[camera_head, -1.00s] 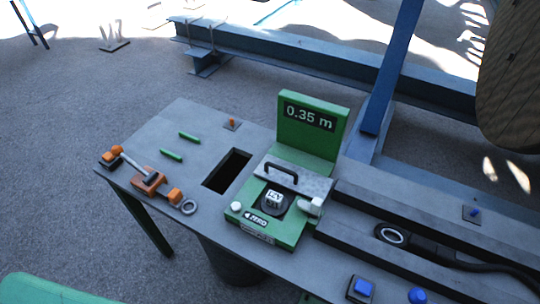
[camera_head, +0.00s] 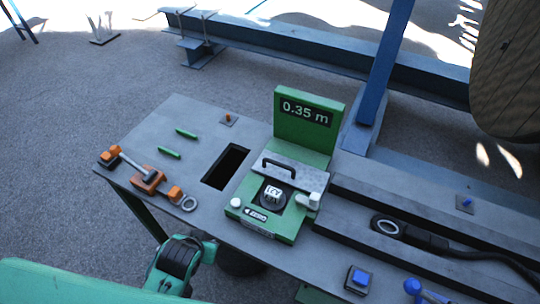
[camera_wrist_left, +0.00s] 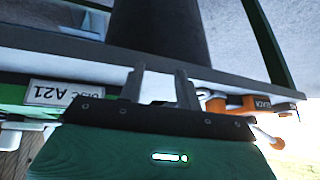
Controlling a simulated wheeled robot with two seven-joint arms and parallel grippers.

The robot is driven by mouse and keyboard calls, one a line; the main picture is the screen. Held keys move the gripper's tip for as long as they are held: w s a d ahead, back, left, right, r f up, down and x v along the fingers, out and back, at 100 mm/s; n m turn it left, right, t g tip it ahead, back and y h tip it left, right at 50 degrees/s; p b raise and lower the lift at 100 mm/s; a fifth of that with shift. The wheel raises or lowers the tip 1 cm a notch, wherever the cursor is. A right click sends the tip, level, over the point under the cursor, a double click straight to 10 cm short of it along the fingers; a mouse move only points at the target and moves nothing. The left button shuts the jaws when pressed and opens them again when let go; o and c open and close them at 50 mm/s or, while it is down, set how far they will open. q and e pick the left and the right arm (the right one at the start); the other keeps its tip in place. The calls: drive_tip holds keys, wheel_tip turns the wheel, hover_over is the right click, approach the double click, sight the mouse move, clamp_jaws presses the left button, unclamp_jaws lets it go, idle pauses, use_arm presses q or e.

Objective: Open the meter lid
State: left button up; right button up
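The meter (camera_head: 262,220) is a green unit on the grey table, with an upright display (camera_head: 307,113) reading 0.35 m. Its grey lid plate (camera_head: 312,180) with a black handle (camera_head: 279,166) lies flat, looking closed. In front of it are a dark round part (camera_head: 272,206) with a white label, a white latch-like piece (camera_head: 308,201) and a white knob (camera_head: 236,202). My left arm is at the table's front edge, below left of the meter. In the left wrist view my left gripper (camera_wrist_left: 160,82) has its fingers apart, empty. My right gripper is out of view.
Dark rails (camera_head: 420,208) with a cable end (camera_head: 388,226) run right of the meter. A blue button (camera_head: 359,278) and blue knob (camera_head: 412,286) stand at front right.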

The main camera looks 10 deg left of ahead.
use_arm(q)
drive_tip(key=w+d+r+t+h, duration=0.1)
drive_tip(key=w+d+r+t, duration=0.1)
drive_tip(key=w+r+t, duration=0.65)
drive_tip(key=w+d+r+t+h, duration=0.1)
drive_tip(key=w+d+r+t, duration=0.25)
drive_tip(key=w+r, duration=0.85)
drive_tip(key=s+d+r+m+g+h, duration=0.1)
drive_tip(key=d+r+m+g+h, duration=0.5)
drive_tip(key=d+r+m+h, duration=1)
drive_tip(key=m+g+y, duration=0.5)
drive_tip(key=g+y, duration=0.7)
approach(273, 161)
drive_tip(key=p+x, duration=0.3)
drive_tip(key=x, duration=0.5)
